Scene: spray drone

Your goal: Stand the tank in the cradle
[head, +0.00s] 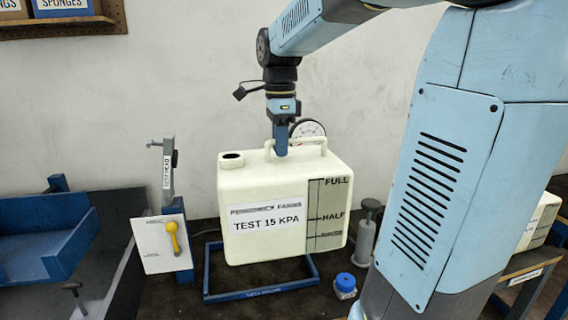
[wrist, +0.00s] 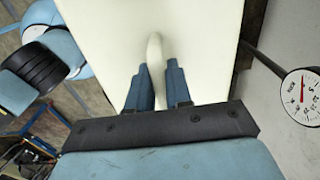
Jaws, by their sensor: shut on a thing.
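The tank (head: 285,205) is a cream box with a "TEST 15 KPA" label, a level strip marked FULL and HALF, and an open neck at its top left. My gripper (head: 281,150) is shut on the tank's top handle, and the tank hangs nearly upright. In the wrist view my gripper (wrist: 156,85) has its blue fingers on both sides of the pale handle, above the tank's top (wrist: 200,35). The cradle (head: 262,291) is a low blue frame on the bench, under and behind the tank. The tank hides part of it; I cannot tell whether they touch.
A test-head stand with a white card (head: 160,245) and yellow lever is left of the tank. A blue-capped jar (head: 345,284) and a hand pump (head: 366,236) are at the right. A gauge (head: 307,129) is behind the handle. A blue tray (head: 45,240) lies far left.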

